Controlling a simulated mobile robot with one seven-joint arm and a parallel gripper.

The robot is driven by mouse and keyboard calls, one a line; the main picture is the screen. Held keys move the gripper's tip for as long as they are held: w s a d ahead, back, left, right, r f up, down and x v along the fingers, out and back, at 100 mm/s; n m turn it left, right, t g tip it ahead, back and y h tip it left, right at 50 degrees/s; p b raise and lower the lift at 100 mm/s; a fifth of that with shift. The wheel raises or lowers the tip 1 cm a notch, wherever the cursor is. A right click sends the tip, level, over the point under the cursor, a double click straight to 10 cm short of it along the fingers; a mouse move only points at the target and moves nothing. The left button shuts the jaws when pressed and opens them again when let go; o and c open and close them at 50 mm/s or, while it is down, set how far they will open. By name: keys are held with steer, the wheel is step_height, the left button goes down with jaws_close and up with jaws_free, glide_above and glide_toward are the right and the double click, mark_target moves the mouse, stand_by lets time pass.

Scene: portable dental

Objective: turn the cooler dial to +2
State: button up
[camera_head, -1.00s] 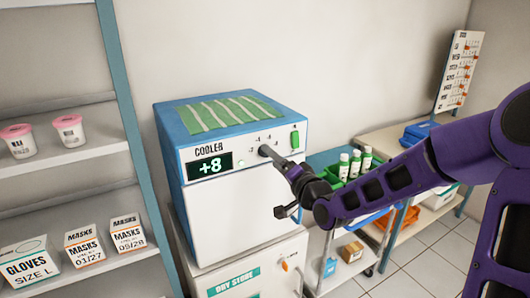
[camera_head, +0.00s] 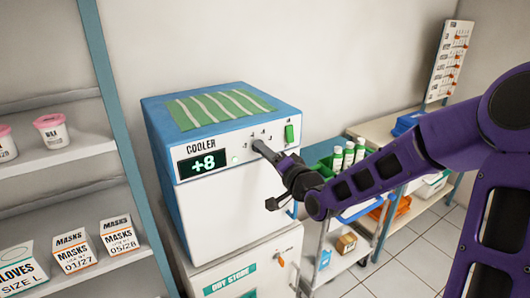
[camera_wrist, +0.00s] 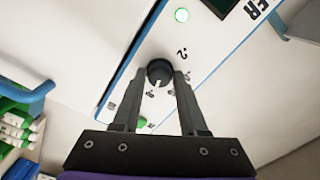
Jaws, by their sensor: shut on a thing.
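The cooler (camera_head: 225,205) is a blue and white box whose display (camera_head: 203,163) reads +8. Its dial, largely hidden behind my fingers in the head view, is a dark round knob (camera_wrist: 159,70) in the wrist view, with a pale pointer mark on the side facing my gripper. Small scale marks surround it; one beside it ends in 2, its sign unclear. My gripper (camera_head: 264,149) is at the front panel. In the wrist view, my gripper (camera_wrist: 163,80) has one finger on each side of the dial and is shut on it.
A green light (camera_wrist: 181,15) and a green switch (camera_head: 290,134) flank the dial. A striped green cloth (camera_head: 220,108) lies on top of the cooler. A trolley with green-capped bottles (camera_head: 348,158) stands at right, beneath my arm. Shelves with mask boxes (camera_head: 119,236) are at left.

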jaws_close()
steer(key=shift+n+b, duration=0.3)
steer(key=shift+r+n+b, duration=0.1)
steer(key=shift+n+b, duration=5.35)
steer(key=shift+n, duration=9.15)
steer(key=shift+w, duration=0.1)
